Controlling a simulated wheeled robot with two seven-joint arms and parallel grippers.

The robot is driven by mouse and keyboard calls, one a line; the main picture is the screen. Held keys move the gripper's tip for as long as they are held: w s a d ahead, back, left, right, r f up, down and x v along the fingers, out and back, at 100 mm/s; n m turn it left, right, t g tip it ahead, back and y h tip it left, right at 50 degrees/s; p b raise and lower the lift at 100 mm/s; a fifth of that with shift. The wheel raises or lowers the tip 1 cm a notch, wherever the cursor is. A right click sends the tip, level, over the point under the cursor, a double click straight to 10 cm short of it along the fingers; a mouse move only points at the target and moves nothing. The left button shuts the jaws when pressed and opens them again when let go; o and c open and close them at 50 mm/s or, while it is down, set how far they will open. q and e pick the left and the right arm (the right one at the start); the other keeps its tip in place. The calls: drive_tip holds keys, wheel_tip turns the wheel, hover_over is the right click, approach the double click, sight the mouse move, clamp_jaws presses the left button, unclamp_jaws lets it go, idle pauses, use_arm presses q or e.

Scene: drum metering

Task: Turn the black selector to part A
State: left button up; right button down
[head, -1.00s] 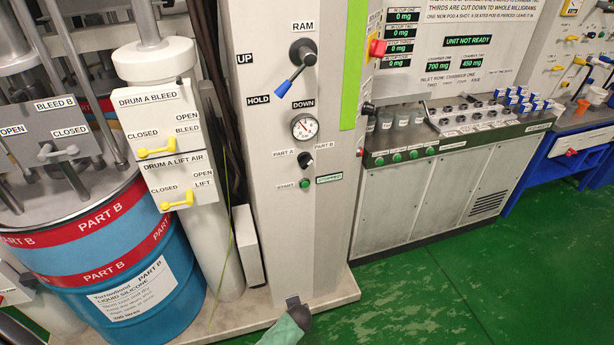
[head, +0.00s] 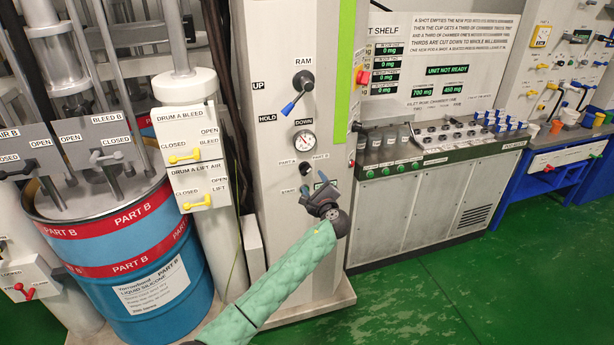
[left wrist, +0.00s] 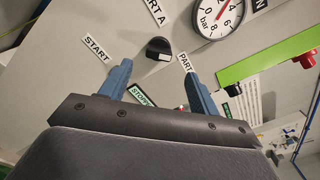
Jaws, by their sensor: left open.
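The black selector (head: 305,168) is a small knob on the grey panel, between the PART A and PART B labels and below the gauge. In the left wrist view, the selector (left wrist: 158,49) has a pale mark on its edge toward the PART label at right, cut off by a finger. My left gripper (head: 314,184) is just below and right of the selector in the head view. Its blue fingers (left wrist: 158,70) are open, with the selector beyond and between the tips, apparently untouched. The gripper partly hides the START area. My right gripper is not in view.
Above are the pressure gauge (head: 304,141) and the blue-handled RAM lever (head: 298,92). The yellow-handled drum A valve boxes (head: 190,160) and blue drum (head: 150,270) stand left. The bench with green buttons (head: 400,168) stands right. Green floor is clear in front.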

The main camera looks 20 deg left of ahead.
sight(307, 172)
use_arm(q)
drive_tip(key=p+x, duration=0.2)
drive_tip(key=x, duration=0.2)
drive_tip(key=shift+w+a+r, duration=0.1)
drive_tip(key=shift+w+r, duration=0.05)
drive_tip(key=shift+p+x, duration=0.6)
drive_tip(key=shift+x, duration=0.35)
drive_tip(key=shift+w+a+f, duration=0.3)
drive_tip(key=shift+w+a, duration=0.05)
drive_tip(key=shift+w, duration=0.2)
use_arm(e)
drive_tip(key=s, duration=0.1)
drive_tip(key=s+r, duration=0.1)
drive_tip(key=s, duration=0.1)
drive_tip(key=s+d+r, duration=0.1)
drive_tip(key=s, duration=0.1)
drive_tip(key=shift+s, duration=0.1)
